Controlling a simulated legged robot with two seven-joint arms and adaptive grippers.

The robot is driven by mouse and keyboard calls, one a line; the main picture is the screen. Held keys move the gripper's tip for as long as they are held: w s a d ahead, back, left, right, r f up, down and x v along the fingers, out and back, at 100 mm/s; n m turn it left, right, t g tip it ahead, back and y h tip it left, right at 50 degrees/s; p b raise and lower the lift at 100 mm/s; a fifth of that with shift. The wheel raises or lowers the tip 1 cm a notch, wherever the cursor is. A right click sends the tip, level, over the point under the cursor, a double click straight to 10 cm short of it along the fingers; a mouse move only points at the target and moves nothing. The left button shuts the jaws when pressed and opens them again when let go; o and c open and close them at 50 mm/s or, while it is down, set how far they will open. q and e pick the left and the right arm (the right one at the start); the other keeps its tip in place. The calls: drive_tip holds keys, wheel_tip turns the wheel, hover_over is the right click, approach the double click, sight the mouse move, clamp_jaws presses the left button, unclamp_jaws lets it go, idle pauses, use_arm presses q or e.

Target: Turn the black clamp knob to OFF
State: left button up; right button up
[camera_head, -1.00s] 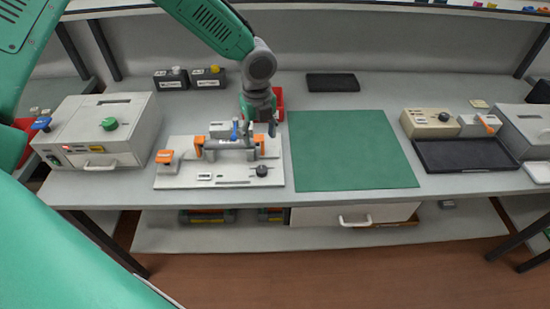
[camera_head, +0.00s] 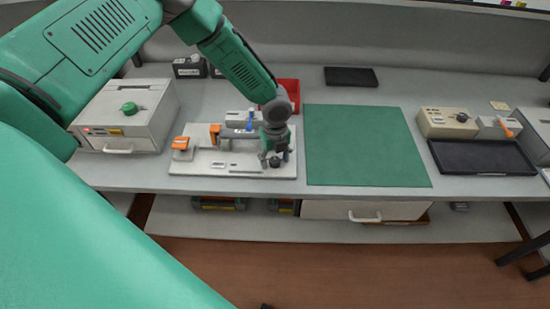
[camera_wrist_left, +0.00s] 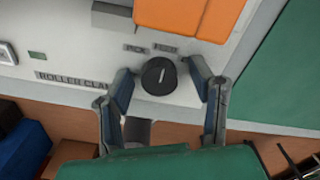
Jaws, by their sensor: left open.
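The black clamp knob (camera_wrist_left: 158,76) is round with a pale pointer line and sits on a white plate beside the printed words "ROLLER CLA...", cut off by my finger. Two small labels stand above it; one seems to read "PICK", and the other is too blurred to read. My left gripper (camera_wrist_left: 161,84) is open, with one finger on each side of the knob and gaps that look clear. In the head view my left gripper (camera_head: 274,156) is over the right front of the white fixture (camera_head: 205,165), largely covering the knob. My right gripper is not in view.
An orange clamp block (camera_wrist_left: 185,15) stands close beyond the knob. A green mat (camera_head: 365,145) lies right of the fixture, and a red bin (camera_head: 290,90) is behind. The mat is empty.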

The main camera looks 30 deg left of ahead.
use_arm(q)
drive_tip(key=shift+d, duration=0.1)
drive_tip(key=shift+r, duration=0.1)
drive_tip(key=c, duration=1.1)
drive_tip(key=shift+c, duration=0.2)
drive_tip(key=shift+n, duration=0.3)
drive_tip(key=n+b, duration=0.1)
drive_tip(key=n, duration=0.2)
drive_tip(key=shift+w+n, duration=0.15)
drive_tip(key=shift+n, duration=0.15)
drive_tip(key=n+b, duration=0.1)
drive_tip(key=n, duration=1)
drive_tip(key=shift+n+b, duration=0.35)
drive_tip(key=shift+n, duration=0.05)
drive_tip(key=n, duration=0.5)
drive_tip(key=shift+r+n, duration=0.1)
drive_tip(key=shift+n, duration=0.3)
